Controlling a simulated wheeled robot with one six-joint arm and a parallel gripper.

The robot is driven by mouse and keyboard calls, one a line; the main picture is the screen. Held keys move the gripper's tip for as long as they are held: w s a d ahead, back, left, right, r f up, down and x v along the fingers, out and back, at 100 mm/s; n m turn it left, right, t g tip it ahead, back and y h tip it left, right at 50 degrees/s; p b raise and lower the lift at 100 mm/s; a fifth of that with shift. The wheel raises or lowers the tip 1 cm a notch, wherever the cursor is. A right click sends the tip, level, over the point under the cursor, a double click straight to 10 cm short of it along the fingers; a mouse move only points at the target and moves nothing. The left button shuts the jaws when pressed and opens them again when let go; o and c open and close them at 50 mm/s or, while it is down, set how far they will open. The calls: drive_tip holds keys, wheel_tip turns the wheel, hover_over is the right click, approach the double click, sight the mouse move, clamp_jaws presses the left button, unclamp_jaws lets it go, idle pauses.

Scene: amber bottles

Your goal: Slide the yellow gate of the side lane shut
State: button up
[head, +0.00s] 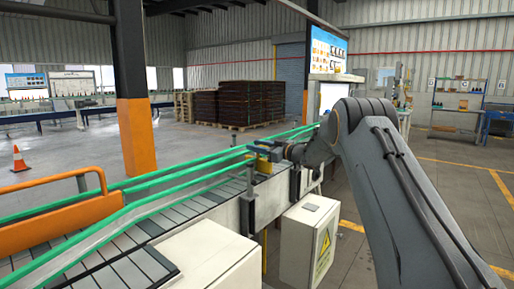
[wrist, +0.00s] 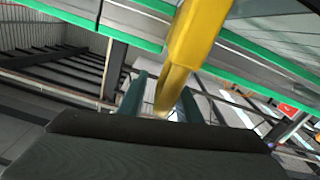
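The yellow gate (head: 263,164) shows as a small yellow piece on the side of the conveyor lane in the head view, partly hidden by my gripper (head: 262,149). In the wrist view a yellow bar of the gate (wrist: 193,40) comes down from the top. Its lower end lies between the two dark teal fingers of my gripper (wrist: 163,98). The fingers stand apart, with a narrow gap showing at the left of the bar. I cannot tell whether the right finger touches it.
Green guide rails (head: 150,203) run along the slatted conveyor (head: 120,245). A grey-white electrical box (head: 308,238) hangs below the arm. An orange post (head: 136,137) and orange rail (head: 55,218) stand at left. Stacked dark crates (head: 240,103) are far behind. Open floor (head: 205,150) lies beyond the conveyor.

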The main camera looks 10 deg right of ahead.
drive_tip(key=b+v, duration=0.1)
drive_tip(key=v, duration=0.6)
drive_tip(key=shift+s+d, duration=0.25)
drive_tip(key=shift+s, duration=0.05)
drive_tip(key=shift+r, duration=0.1)
